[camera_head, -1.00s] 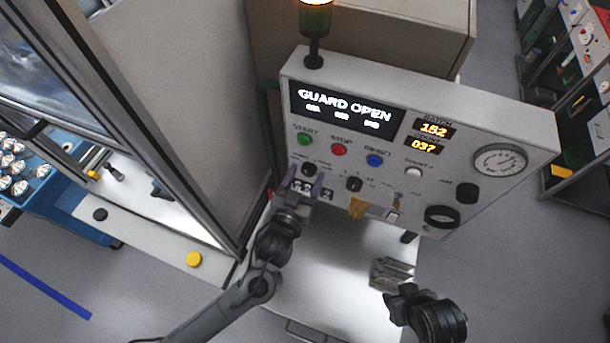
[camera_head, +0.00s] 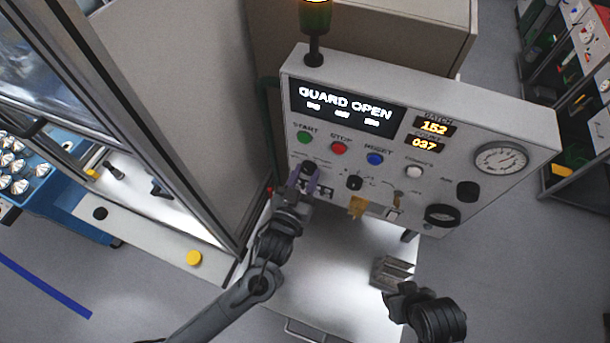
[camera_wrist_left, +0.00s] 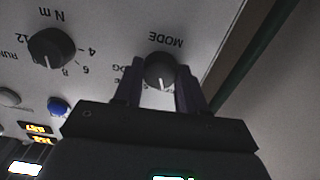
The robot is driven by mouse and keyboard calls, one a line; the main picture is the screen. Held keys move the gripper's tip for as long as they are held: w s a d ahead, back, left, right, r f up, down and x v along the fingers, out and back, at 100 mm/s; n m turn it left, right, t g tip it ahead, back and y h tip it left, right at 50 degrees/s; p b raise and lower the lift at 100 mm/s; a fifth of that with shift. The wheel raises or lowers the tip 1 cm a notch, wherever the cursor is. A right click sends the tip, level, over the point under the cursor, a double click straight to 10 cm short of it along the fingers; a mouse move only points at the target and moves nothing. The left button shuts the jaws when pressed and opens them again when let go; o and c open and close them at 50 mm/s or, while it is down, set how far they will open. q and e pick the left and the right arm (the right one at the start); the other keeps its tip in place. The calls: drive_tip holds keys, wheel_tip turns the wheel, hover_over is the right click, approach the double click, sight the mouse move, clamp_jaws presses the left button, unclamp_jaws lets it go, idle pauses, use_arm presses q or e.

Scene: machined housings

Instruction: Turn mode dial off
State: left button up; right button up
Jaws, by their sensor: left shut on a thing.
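The mode dial (camera_wrist_left: 160,71) is a round black knob with a white pointer line, on the panel under the upside-down word MODE in the left wrist view. The pointer faces the bottom of that picture, away from the word. My left gripper (camera_wrist_left: 160,86) has one dark purple finger on each side of the knob and is shut on it. In the head view my left gripper (camera_head: 311,180) is at the panel's lower left, below the green START button, and partly covers the dial's markings. My right gripper (camera_head: 393,288) is low by the panel; its fingers are unclear.
A second black knob (camera_wrist_left: 51,47) with torque numbers sits beside the dial. The panel (camera_head: 460,105) also carries START, STOP and RESET buttons, a gauge (camera_head: 501,159) and a display (camera_head: 346,106) reading GUARD OPEN. A grey metal block (camera_head: 391,271) is near my right gripper.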

use_arm(q)
drive_tip(key=n+b, duration=0.1)
drive_tip(key=n, duration=0.3)
drive_tip(key=shift+f+n, duration=0.1)
drive_tip(key=shift+n, duration=2.1)
drive_tip(key=o, duration=1.1)
drive_tip(key=shift+c, duration=0.2)
